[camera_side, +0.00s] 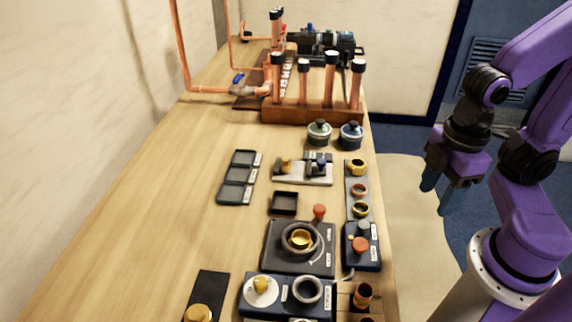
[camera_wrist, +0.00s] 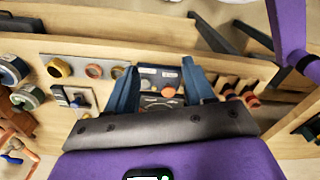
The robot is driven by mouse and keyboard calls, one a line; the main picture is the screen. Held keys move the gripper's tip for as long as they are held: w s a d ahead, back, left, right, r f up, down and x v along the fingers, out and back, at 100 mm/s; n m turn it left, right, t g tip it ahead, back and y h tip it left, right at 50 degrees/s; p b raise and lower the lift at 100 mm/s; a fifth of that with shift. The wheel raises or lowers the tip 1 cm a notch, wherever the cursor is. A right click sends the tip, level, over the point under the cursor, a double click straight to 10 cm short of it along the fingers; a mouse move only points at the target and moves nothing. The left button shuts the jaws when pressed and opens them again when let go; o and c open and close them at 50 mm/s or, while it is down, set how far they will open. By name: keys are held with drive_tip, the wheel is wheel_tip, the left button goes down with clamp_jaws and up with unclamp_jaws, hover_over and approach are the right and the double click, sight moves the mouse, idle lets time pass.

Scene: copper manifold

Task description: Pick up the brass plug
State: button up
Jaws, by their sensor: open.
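My gripper (camera_side: 438,192) hangs in the air off the right side of the bench, its blue fingers apart and empty. In the wrist view the two fingers of my gripper (camera_wrist: 159,66) stand apart with a labelled box between them in the picture. I cannot tell for certain which brass piece is the plug. A small brass piece (camera_side: 285,165) sits on a grey fixture plate mid-bench. Another brass knob-like piece (camera_side: 261,284) stands on a white disc near the front. A brass round piece (camera_side: 199,312) is on a black pad at the front left, cut by the frame edge.
Copper pipes on a wooden block (camera_side: 315,116) stand at the back. Two lidded jars (camera_side: 319,132) are in front of them. A strip with rings (camera_side: 357,188) and a button box (camera_side: 361,247) line the right edge. A black tray (camera_side: 237,176) lies left; the bench's left side is bare.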

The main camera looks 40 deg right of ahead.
drive_tip(key=w+a+r+m, duration=0.2)
drive_tip(key=w+a+m, duration=0.2)
drive_tip(key=w+m, duration=0.3)
drive_tip(key=w+a+r+m, duration=0.2)
drive_tip(key=w+a+m, duration=0.2)
drive_tip(key=w, duration=0.5)
drive_tip(key=m+h, duration=0.2)
drive_tip(key=m, duration=1.1)
hover_over(286, 159)
drive_tip(key=a, duration=0.1)
drive_tip(key=shift+t, duration=0.3)
drive_tip(key=f, duration=0.9)
drive_tip(key=shift+s+f, duration=0.1)
drive_tip(key=shift+s, duration=0.15)
drive_tip(key=shift+w+d+f, duration=0.1)
drive_tip(key=shift+d+f, duration=0.05)
drive_tip(key=shift+f, duration=0.8)
drive_tip(key=shift+w+d+f, duration=0.1)
drive_tip(key=shift+f, duration=0.9)
drive_tip(key=shift+w+d+f, duration=0.1)
drive_tip(key=shift+d+f, duration=0.05)
drive_tip(key=shift+f, duration=0.8)
clamp_jaws()
